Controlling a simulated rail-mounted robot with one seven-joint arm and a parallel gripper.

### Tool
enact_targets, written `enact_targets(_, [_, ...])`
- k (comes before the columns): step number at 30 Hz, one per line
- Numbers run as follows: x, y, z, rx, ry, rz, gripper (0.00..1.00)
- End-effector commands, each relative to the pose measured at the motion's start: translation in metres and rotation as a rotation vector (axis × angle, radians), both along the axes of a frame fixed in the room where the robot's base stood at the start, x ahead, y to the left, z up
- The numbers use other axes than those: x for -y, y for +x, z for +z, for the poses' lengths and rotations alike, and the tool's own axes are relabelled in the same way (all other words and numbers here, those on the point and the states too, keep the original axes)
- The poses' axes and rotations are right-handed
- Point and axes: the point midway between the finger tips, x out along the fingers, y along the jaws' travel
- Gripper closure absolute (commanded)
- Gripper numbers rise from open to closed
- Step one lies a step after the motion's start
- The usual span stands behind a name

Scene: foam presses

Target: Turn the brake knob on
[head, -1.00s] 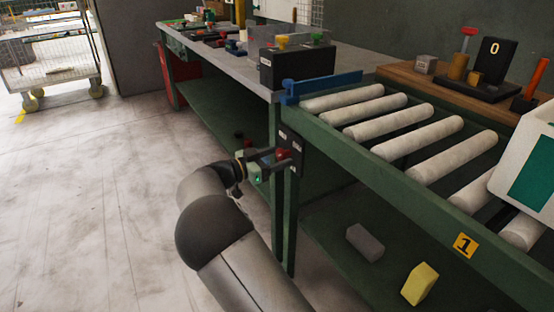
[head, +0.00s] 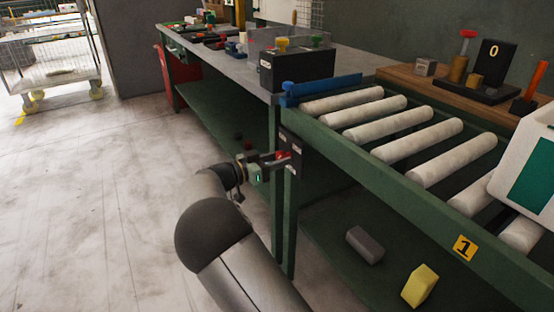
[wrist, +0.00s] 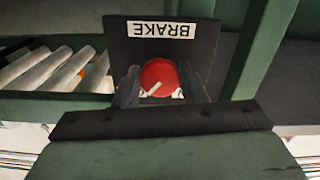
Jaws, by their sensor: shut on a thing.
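The red brake knob (wrist: 158,78) sits on a dark panel (wrist: 200,45) with a white BRAKE label (wrist: 161,30), which reads upside down in the wrist view. A pale pointer line on the knob lies slanted. In the head view the knob (head: 282,155) is on the panel (head: 291,142) at the green leg by the end of the roller conveyor. My gripper (wrist: 157,88) has one finger on each side of the knob and is shut on it. In the head view my gripper (head: 280,160) reaches the panel from the left, and its fingers partly cover the knob.
The green conveyor frame (head: 350,160) with white rollers (head: 400,125) is right of the panel. A black box (head: 296,70) with coloured knobs stands on the bench above. A grey block (head: 365,244) and a yellow block (head: 420,285) lie on the lower shelf.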

Motion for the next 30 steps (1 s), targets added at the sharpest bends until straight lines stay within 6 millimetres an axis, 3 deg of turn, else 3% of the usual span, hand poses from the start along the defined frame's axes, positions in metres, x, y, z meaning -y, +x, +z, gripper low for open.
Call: enact_targets(30, [0.0004, -0.0017, 0.0042, -0.782, -0.519, 0.0, 0.85])
